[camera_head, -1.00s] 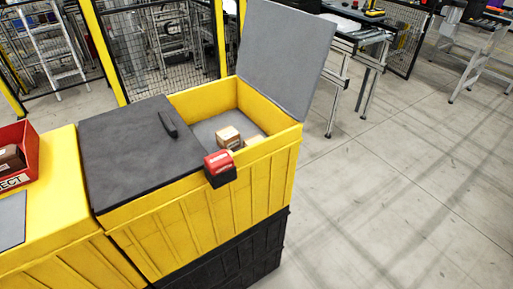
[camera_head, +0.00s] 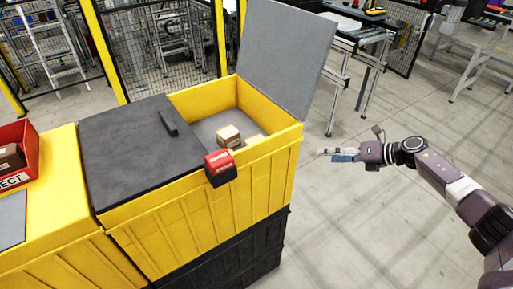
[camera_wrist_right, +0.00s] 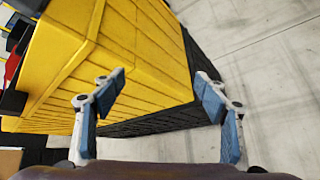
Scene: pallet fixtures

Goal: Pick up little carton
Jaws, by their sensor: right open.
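A little brown carton (camera_head: 229,136) sits inside the open right compartment of the yellow bin (camera_head: 215,218). Part of a second carton (camera_head: 254,141) shows beside it, mostly hidden by the front wall. My right gripper (camera_head: 322,153) is to the right of the bin, apart from it, in the air above the floor. In the right wrist view its fingers (camera_wrist_right: 160,117) are spread wide with nothing between them, facing the yellow bin wall and its black base. The cartons do not show in the wrist view. My left gripper is not in view.
A grey lid (camera_head: 287,55) stands raised behind the open compartment. A closed dark lid (camera_head: 135,145) covers the left half. A red and black box (camera_head: 220,167) is on the front rim. A red tray (camera_head: 22,152) stands far left. Floor at right is clear.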

